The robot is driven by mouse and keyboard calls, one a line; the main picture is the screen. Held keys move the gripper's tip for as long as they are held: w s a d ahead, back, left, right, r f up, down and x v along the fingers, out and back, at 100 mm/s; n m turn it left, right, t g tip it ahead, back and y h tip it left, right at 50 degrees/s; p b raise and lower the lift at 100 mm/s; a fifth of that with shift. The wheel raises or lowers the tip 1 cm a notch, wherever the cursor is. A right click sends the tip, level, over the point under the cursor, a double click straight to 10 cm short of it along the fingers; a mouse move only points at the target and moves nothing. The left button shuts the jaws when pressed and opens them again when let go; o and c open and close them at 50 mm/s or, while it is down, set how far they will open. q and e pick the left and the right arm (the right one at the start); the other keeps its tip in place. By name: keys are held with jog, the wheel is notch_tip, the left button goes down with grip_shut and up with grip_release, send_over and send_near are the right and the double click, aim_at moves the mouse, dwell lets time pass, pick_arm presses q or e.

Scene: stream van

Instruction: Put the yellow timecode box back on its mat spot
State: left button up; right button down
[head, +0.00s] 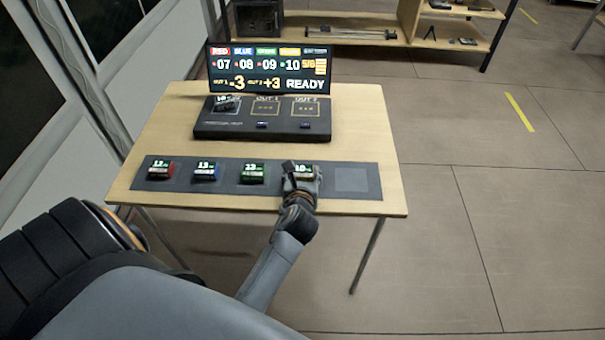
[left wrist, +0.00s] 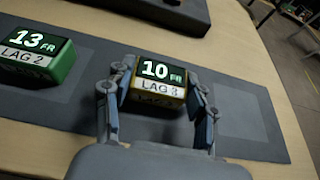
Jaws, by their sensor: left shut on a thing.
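The yellow timecode box (left wrist: 157,87) shows "10 FR" and "LAG 3" in the left wrist view. In the head view the yellow box (head: 302,171) is partly hidden by my gripper. My left gripper (left wrist: 155,100) has a finger on each side of the box and is shut on it; it also shows in the head view (head: 302,180). The box is at the dark mat (head: 222,181), right of the green box (head: 252,172); I cannot tell whether it touches the mat. A paler empty square (head: 352,180) shows at the mat's right end. My right gripper is out of view.
A red box (head: 161,169) and a blue box (head: 207,170) sit on the mat farther left. Behind the mat stand a black console (head: 262,128) and a screen (head: 268,70) reading READY. Bare wooden table (head: 362,120) lies right of the console.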

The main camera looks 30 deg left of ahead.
pick_arm(q)
jog(key=shift+f, duration=0.15)
jog(key=o, duration=1.2)
jog(key=shift+o, duration=0.2)
jog(key=shift+r, duration=0.25)
jog(key=v, duration=1.2)
